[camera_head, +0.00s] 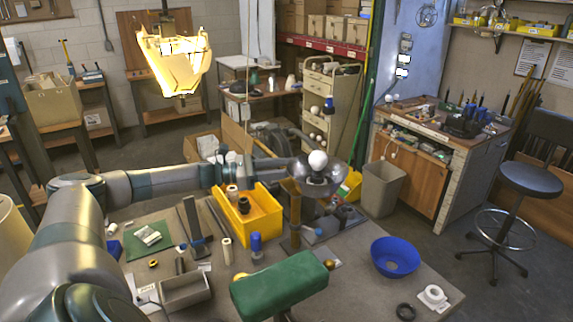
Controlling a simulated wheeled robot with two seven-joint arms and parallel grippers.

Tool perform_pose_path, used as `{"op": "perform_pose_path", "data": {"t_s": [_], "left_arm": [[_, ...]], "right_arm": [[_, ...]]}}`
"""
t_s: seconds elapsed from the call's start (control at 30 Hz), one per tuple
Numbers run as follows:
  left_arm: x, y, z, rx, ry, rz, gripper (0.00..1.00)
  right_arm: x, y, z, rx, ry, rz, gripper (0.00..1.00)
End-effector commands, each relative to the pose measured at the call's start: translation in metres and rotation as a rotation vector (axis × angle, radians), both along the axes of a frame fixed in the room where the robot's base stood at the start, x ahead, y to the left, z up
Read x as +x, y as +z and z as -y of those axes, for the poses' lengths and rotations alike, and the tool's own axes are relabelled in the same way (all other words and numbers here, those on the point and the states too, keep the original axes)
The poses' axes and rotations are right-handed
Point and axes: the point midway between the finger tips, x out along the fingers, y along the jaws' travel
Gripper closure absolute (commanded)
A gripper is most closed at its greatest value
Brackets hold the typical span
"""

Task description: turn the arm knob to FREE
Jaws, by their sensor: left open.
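My left arm comes in from the left, and its gripper (283,167) is at the grey bowl-shaped lamp shade (323,183) in the middle of the view. The gripper is open, with its fingers beside the shade's left rim; I cannot tell whether they touch it. A white round bulb (317,160) shows upright in the shade. A brown upright post (295,220) stands below the shade on the workbench. The arm knob and its FREE mark cannot be made out at this size. My right gripper is not in view.
The workbench (352,282) holds a yellow bin (262,222), a grey tray (186,289), a blue bowl (395,256), a white roll (434,295) and a dark ring (405,312). Bare bench top lies around the bowl.

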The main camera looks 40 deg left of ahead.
Motion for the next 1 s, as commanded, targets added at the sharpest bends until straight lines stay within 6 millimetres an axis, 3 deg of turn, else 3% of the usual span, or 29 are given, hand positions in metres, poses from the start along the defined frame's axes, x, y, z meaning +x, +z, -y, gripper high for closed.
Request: {"op": "perform_pose_path", "data": {"t_s": [0.33, 0.37, 0.5, 1.0], "left_arm": [[0.0020, -0.0005, 0.0015, 0.001, 0.000, -0.001, 0.58], [0.0020, -0.0005, 0.0015, 0.001, 0.000, -0.001, 0.61], [0.0019, -0.0004, 0.0015, 0.001, 0.000, 0.000, 0.89], [0.0007, -0.0027, 0.0022, 0.002, 0.026, -0.001, 0.89]], "right_arm": [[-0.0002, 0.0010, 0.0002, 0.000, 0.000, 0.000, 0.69], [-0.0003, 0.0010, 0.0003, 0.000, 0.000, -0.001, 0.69], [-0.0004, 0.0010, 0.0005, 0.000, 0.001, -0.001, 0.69], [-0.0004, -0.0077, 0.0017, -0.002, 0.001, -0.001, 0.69]]}}
